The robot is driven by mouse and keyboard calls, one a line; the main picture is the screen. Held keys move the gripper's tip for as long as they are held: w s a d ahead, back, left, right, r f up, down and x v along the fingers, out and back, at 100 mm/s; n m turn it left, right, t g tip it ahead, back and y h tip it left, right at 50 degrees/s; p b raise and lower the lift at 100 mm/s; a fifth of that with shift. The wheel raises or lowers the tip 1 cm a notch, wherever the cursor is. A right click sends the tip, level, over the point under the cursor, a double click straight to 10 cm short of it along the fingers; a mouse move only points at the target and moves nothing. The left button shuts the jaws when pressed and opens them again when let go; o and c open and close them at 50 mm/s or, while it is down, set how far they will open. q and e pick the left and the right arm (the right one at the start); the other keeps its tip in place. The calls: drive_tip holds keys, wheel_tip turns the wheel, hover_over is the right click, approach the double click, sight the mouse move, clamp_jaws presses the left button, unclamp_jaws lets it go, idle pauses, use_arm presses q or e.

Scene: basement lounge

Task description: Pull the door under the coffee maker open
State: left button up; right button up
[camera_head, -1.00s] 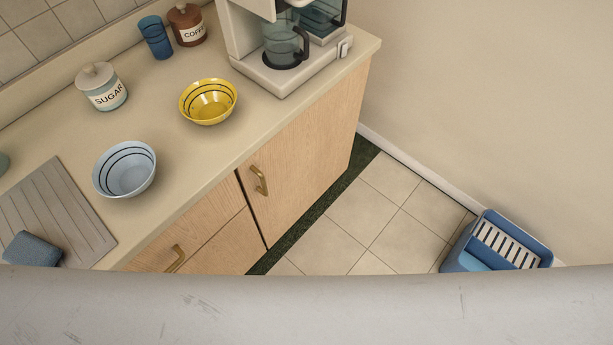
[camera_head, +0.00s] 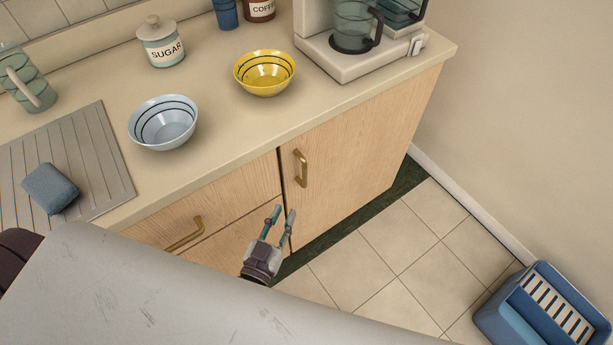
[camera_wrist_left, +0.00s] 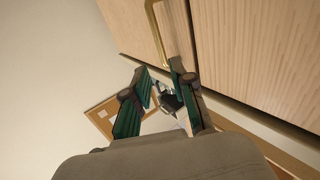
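The wooden cabinet door (camera_head: 355,150) under the coffee maker (camera_head: 355,45) is shut. Its brass handle (camera_head: 301,168) stands upright near the door's left edge. My left gripper (camera_head: 281,214) is open and empty, a little below the handle and apart from it. In the left wrist view, the brass handle (camera_wrist_left: 158,35) is ahead of the open fingers of my left gripper (camera_wrist_left: 160,80), and the door's wood (camera_wrist_left: 135,22) shows around it. My right gripper is not seen in either view.
A drawer with a brass handle (camera_head: 186,235) is left of the door. The counter holds a yellow bowl (camera_head: 264,85), a light blue bowl (camera_head: 163,135) and a sugar jar (camera_head: 161,45). A blue crate (camera_head: 545,310) stands on the floor at right. The tiled floor before the door is clear.

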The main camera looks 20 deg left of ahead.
sight(303, 174)
use_arm(q)
drive_tip(key=w, duration=0.9)
drive_tip(key=w+d, duration=0.1)
drive_tip(key=w, duration=0.3)
drive_tip(key=shift+w+p, duration=0.3)
drive_tip(key=shift+p, duration=0.1)
drive_tip(key=shift+c, duration=0.2)
clamp_jaws()
